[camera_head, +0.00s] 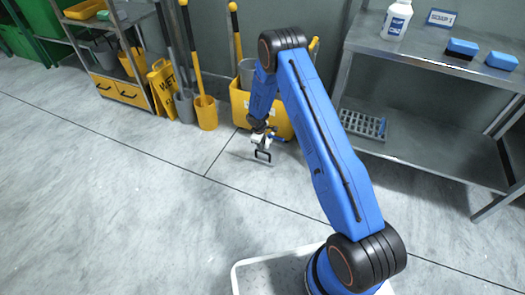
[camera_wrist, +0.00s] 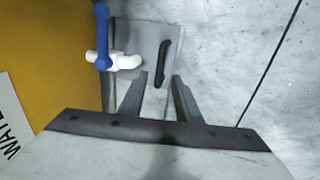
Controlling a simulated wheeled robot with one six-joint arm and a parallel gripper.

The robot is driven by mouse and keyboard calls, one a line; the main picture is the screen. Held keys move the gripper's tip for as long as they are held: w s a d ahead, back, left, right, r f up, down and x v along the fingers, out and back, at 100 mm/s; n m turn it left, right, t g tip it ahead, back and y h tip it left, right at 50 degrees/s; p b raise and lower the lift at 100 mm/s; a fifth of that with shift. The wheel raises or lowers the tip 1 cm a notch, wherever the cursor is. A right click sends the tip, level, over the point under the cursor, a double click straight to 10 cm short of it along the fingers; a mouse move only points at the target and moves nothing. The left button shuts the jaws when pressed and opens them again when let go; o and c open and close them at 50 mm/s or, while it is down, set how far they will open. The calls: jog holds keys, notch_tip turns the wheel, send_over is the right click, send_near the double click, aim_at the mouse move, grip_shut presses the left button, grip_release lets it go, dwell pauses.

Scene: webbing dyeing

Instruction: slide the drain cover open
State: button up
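In the wrist view, a flat grey plate (camera_wrist: 143,38) with a raised dark bar handle (camera_wrist: 164,64) is beside the yellow bucket; it looks like the drain cover. A white spout (camera_wrist: 122,61) with a blue lever (camera_wrist: 102,38) sticks out from the bucket over the plate's left side. My gripper (camera_wrist: 160,77) is open, its two fingers apart and nothing between them. The handle shows just beyond and between the fingertips; I cannot tell the remaining gap. In the head view, my gripper (camera_head: 263,154) is low in front of the bucket, and the plate is not clearly seen.
The yellow mop bucket (camera_head: 241,108) stands directly behind my gripper. A yellow wet-floor sign (camera_head: 163,88) and a yellow mop holder (camera_head: 206,113) are left of it. A steel shelf (camera_head: 430,150) stands at the right. The grey floor in front is clear.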

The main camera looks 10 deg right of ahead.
aim_at(263, 152)
jog(key=shift+w+d+f, duration=0.1)
jog(key=shift+w+f, duration=0.05)
jog(key=shift+f, duration=0.85)
jog(key=shift+w+d+f, duration=0.15)
jog(key=shift+f, duration=0.8)
jog(key=shift+w+d+f, duration=0.1)
jog(key=shift+w+f, duration=0.05)
jog(key=shift+f, duration=0.85)
grip_shut()
